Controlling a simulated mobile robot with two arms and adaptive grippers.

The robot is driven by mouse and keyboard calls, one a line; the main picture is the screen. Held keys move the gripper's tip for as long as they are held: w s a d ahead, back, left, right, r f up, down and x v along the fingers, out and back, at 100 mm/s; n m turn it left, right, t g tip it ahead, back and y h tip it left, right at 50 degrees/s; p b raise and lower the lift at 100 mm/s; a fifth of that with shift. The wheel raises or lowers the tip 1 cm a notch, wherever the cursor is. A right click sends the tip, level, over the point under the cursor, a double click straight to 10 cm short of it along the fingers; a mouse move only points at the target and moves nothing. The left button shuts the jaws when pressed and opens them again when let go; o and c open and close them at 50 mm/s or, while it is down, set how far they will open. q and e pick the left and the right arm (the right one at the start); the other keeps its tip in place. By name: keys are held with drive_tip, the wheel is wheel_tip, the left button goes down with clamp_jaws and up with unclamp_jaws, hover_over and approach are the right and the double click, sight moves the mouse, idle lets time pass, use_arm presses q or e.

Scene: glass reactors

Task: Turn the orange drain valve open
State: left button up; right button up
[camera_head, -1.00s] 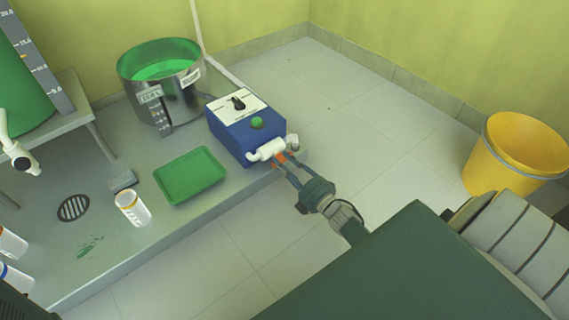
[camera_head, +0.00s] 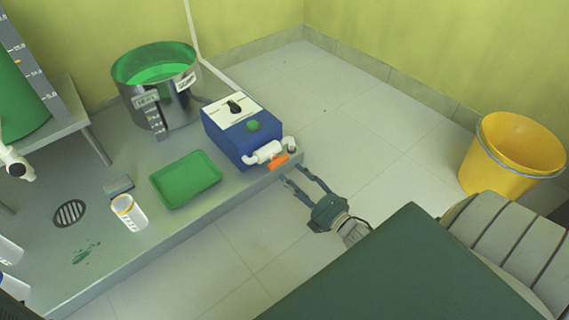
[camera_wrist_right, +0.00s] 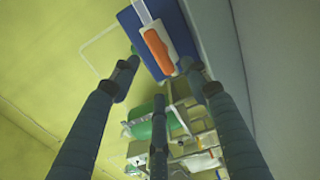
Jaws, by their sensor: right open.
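The orange drain valve handle (camera_head: 279,162) sits on a white pipe (camera_head: 262,153) at the front of a blue box (camera_head: 232,135). The handle lies roughly in line with the pipe. In the right wrist view the handle (camera_wrist_right: 158,50) shows whole, in front of the white pipe and blue box. My right gripper (camera_head: 292,174) is open and empty, its fingertips just in front of the handle and apart from it. In the right wrist view its fingers (camera_wrist_right: 158,68) spread to either side below the handle. My left gripper is not in view.
A yellow bucket (camera_head: 500,165) stands on the floor at right. Floor beside the platform is clear.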

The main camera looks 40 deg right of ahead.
drive_tip(key=s, duration=0.5)
drive_tip(key=shift+s+d, duration=0.2)
